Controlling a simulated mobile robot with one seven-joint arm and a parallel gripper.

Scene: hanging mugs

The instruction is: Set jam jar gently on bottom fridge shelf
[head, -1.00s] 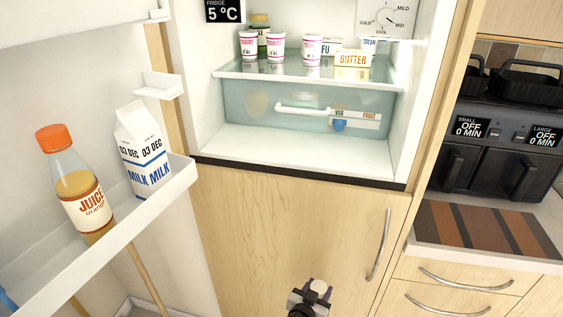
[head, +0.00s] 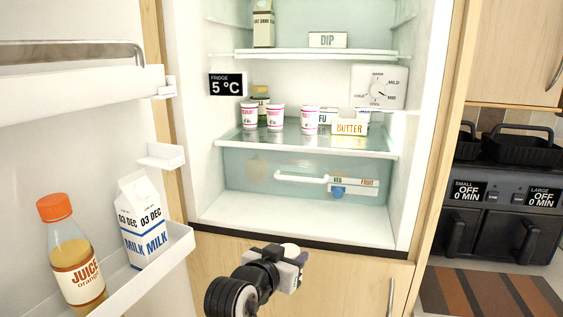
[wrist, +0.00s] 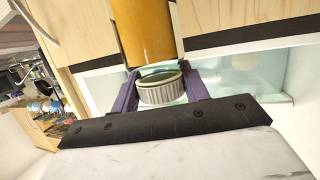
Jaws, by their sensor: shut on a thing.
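My gripper (head: 290,265) is in front of the open fridge, just below its bottom front edge. In the wrist view (wrist: 160,92) the purple fingers are shut on the grey ridged lid of the jam jar (wrist: 143,32), whose amber body extends toward the picture's top. The body is hidden in the head view. The fridge's white floor (head: 300,222) has a clear front strip. Above it, the lowest glass shelf (head: 310,149) holds yoghurt cups (head: 276,118) and a butter box (head: 349,127).
A clear drawer (head: 300,180) fills the space under the glass shelf. The open door's rack at left holds a juice bottle (head: 76,262) and a milk carton (head: 142,225). A higher shelf (head: 320,55) holds a dip box (head: 327,40).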

